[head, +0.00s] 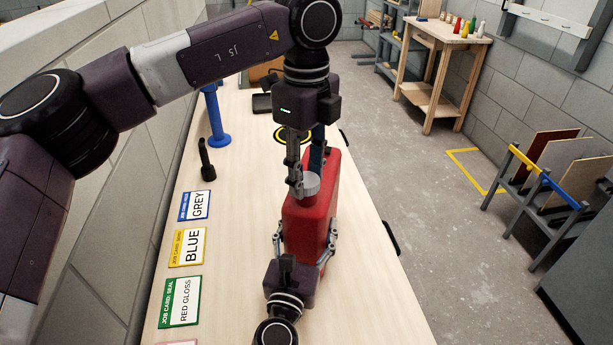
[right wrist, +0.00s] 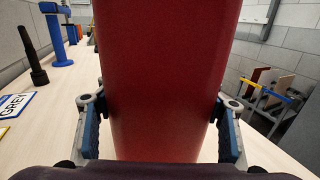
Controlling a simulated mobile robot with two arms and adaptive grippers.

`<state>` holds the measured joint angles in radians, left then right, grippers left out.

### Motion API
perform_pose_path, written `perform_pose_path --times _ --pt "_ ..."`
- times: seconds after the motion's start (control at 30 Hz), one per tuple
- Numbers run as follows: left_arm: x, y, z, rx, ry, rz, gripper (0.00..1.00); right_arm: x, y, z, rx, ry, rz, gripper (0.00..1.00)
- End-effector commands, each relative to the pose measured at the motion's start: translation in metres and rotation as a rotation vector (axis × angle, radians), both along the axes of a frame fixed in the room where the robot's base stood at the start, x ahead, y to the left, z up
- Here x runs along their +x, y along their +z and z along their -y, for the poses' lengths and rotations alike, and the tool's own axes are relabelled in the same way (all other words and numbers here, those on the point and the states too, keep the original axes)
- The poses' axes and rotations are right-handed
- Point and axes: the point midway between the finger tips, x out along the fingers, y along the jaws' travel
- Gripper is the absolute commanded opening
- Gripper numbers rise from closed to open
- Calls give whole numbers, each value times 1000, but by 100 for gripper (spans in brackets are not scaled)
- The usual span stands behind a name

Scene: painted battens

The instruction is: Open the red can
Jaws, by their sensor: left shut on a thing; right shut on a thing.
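The red can (head: 315,215) stands upright on the pale wooden bench. A light grey cap (head: 310,187) is at the can's top, and I cannot tell whether it is seated or loose. My left gripper (head: 305,180) points down from above, with its fingers shut on the cap. My right gripper (head: 303,245) is shut on the can's body low down, one finger on each side. In the right wrist view the red can (right wrist: 165,80) fills the middle between two blue-padded fingers. The can's foot is hidden there.
Job cards GREY (head: 194,206), BLUE (head: 187,247) and RED GLOSS (head: 181,302) lie along the bench's left side. A black torch-like object (head: 206,160) and a blue stand (head: 217,125) are behind them. The bench's right edge is close to the can.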

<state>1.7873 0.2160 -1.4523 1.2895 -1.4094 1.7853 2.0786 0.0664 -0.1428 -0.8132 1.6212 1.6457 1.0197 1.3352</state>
Motion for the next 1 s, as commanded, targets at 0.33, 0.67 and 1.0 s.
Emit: perform_pose_path --times 0.33,0.67,1.0 --pt "1 12 0 -1 0 3 4 0 0 -1 1 2 0 0" --pt "0 13 0 -1 0 1 4 0 0 -1 1 1 -1 0" --pt "0 48 0 -2 1 3 4 0 0 -1 1 1 -1 0"
